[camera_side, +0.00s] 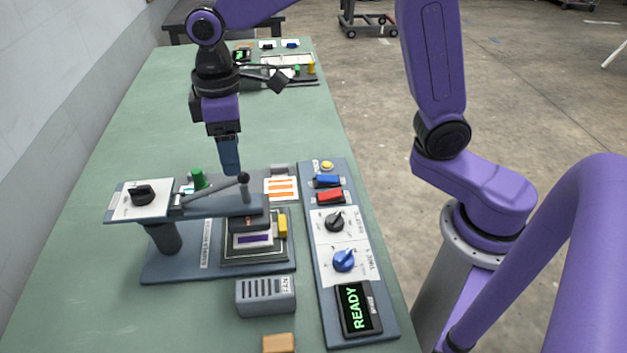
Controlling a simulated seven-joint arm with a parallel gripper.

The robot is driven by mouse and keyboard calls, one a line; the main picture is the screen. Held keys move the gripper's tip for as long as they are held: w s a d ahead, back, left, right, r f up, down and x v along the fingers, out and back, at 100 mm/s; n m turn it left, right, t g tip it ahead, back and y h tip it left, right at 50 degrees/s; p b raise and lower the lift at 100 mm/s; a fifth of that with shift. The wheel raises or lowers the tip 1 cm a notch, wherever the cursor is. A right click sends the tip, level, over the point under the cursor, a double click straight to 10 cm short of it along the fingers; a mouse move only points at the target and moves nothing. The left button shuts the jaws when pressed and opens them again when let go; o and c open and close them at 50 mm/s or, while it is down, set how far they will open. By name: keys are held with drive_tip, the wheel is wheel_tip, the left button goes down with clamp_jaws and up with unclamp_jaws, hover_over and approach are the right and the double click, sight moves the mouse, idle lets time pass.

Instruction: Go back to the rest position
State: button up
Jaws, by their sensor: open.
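My gripper (230,166) points down above the back part of the calender press (225,205). The tips of its fingers look narrow from this side, and I see nothing held between them. It stands behind the press's lever (222,187), which has a dark knob at its right end. A green knob (198,178) shows just left of my gripper. I cannot tell the exact gap between my fingertips and the press. The press bed (255,240) holds a dark framed plate with a purple strip, with a yellow block (283,225) at its right.
A control panel (335,220) with a blue button, a red button, knobs and a display (357,309) reading READY stands to the right. A grey slotted box (265,296) and a tan block (278,343) lie in front. More equipment (290,68) stands at the far end; the table middle (160,110) is clear.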

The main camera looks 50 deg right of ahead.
drive_tip(key=s+d+f+n, duration=0.1)
drive_tip(key=s+d, duration=0.7)
drive_tip(key=s, duration=0.4)
drive_tip(key=s+d+f+n, duration=0.1)
drive_tip(key=s+d+f, duration=0.1)
drive_tip(key=s+d, duration=0.5)
drive_tip(key=s, duration=0.4)
drive_tip(key=shift+s+d+n, duration=0.3)
drive_tip(key=shift+s+d, duration=0.05)
drive_tip(key=shift+d, duration=0.05)
